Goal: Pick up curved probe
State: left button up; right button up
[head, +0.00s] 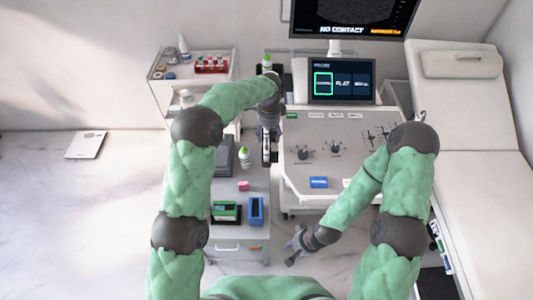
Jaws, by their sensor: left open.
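My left gripper (269,158) is open and points down at the gap between the side cart and the ultrasound console (310,185). Its own wrist hides part of what lies beneath it. I cannot make out a curved probe for certain. Two small dark items, one at the left (304,153) and one at the right (335,149), stand on the console top, too small to identify. My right gripper (291,248) is low in front of the console, empty, with its fingers apart.
A control screen (341,81) with a green-framed left tile stands behind the console, below a monitor (352,15) reading "NO CONTACT". The side cart (229,238) holds a green-capped bottle (245,158) and a blue tray (256,210). An exam couch (480,185) stands right. The left floor is mostly clear.

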aim_at(266, 148)
pick_arm(q)
jog(key=f, duration=0.3)
jog(key=shift+w+f, duration=0.2)
jog(key=shift+f, duration=0.2)
jog(key=shift+s+a+f, duration=0.15)
jog(key=shift+f, duration=0.25)
jog(key=f, duration=0.3)
jog(key=f+b, duration=0.1)
jog(key=shift+a+f, duration=0.15)
jog(key=shift+a, duration=0.1)
jog(key=shift+c, duration=0.2)
jog(key=c, duration=1.2)
